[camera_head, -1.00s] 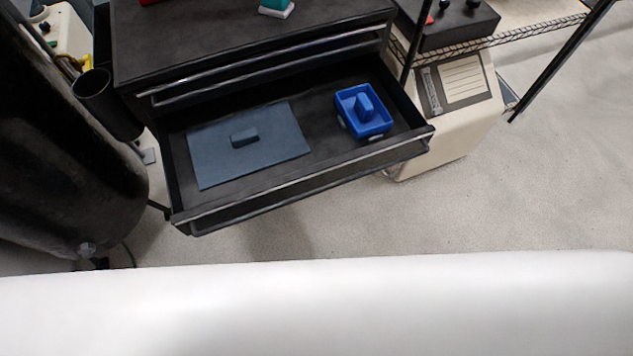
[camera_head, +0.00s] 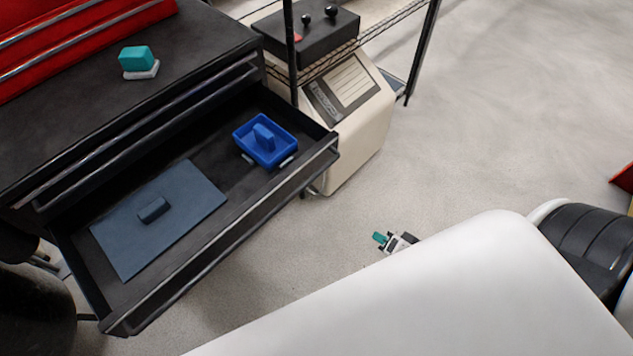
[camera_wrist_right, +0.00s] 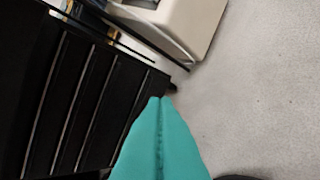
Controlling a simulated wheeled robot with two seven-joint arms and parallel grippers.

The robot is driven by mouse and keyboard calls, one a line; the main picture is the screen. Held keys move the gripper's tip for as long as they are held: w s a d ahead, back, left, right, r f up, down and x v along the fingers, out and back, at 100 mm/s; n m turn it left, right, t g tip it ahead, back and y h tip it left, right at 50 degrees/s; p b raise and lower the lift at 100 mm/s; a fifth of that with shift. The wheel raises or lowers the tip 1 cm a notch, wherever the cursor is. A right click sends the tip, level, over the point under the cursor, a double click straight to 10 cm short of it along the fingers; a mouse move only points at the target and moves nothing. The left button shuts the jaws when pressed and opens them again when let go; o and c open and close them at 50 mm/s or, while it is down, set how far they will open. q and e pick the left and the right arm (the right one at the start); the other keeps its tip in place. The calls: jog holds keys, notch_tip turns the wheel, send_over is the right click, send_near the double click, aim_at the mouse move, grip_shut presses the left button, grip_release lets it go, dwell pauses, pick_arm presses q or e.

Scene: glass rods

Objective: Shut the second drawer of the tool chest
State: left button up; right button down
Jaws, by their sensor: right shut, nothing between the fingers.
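The black tool chest (camera_head: 215,55) stands at the left in the head view, and its drawer fronts show at the left of the right wrist view (camera_wrist_right: 75,100). Its second drawer (camera_head: 228,240) is pulled well out. A grey-blue mat (camera_head: 190,215) with a small block and a blue tray (camera_head: 265,158) with a blue block lie in it. My right gripper (camera_head: 380,237) shows small over the floor, right of the drawer and apart from it. Its teal fingers (camera_wrist_right: 160,100) are together and empty in the right wrist view. My left gripper is out of view.
A red box (camera_head: 70,35) and a teal-and-white block (camera_head: 138,62) sit on the chest top. A cream cabinet (camera_head: 355,130) and a wire shelf (camera_head: 400,25) stand right of the chest. The floor (camera_head: 490,130) beyond is open.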

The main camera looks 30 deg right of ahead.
aim_at(307, 174)
jog(key=w+a+r+m+t+y, duration=0.1)
jog(key=a+r+m+t+y, duration=0.15)
jog(key=r, duration=0.55)
jog(key=w+a+r+m+t+y, duration=0.1)
jog(key=w+a+r, duration=0.15)
jog(key=r, duration=0.55)
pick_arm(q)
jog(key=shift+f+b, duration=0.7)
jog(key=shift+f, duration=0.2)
pick_arm(e)
jog(key=x, duration=0.8)
jog(key=a+x, duration=0.1)
jog(key=x, duration=0.4)
jog(key=shift+r, duration=0.4)
